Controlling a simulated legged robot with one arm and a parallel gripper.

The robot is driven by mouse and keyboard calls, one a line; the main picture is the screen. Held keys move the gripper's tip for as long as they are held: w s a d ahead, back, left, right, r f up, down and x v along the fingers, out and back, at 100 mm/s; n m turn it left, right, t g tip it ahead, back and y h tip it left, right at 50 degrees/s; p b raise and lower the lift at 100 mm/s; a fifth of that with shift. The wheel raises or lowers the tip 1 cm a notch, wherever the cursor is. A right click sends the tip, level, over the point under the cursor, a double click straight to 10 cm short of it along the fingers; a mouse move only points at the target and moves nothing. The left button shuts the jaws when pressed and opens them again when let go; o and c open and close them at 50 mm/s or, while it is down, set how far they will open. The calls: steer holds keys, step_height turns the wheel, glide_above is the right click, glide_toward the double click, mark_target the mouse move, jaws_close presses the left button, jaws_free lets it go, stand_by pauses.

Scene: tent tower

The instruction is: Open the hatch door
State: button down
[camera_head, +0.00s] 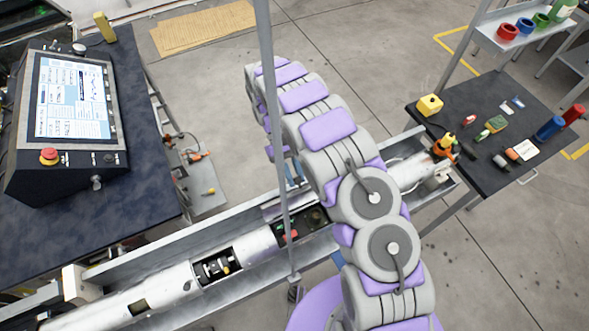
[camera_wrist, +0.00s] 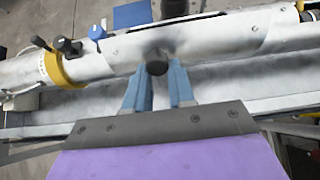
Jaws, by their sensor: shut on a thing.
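A long white tube (camera_head: 165,290) lies in a grey metal trough and also shows across the top of the wrist view (camera_wrist: 215,42). My gripper (camera_wrist: 154,88) has its two blue fingers on either side of a small dark knob (camera_wrist: 157,68) at the tube's near side and is shut on it. In the head view, the blue fingertips (camera_head: 293,178) reach the tube's far side, partly behind a grey pole. A pale curved panel, seemingly the hatch door (camera_head: 285,208), lies there beside a dark opening. My arm hides part of the tube. How far the door stands open is hard to tell.
The upright pole (camera_head: 270,90) crosses in front of the tube. A control panel with a screen (camera_head: 75,100) stands on the left table. The right table (camera_head: 480,175) holds several small items. A yellow collar (camera_wrist: 62,70) rings the tube in the wrist view.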

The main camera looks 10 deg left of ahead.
steer(key=shift+w+a+f+g+p, duration=0.1)
steer(key=shift+a+f+g+p, duration=0.05)
steer(key=shift+f+g+p, duration=0.35)
stand_by(0.3)
steer(key=c, duration=1)
jaws_free()
steer(key=shift+r, duration=0.15)
steer(key=shift+o, duration=0.2)
steer(key=shift+r, duration=0.1)
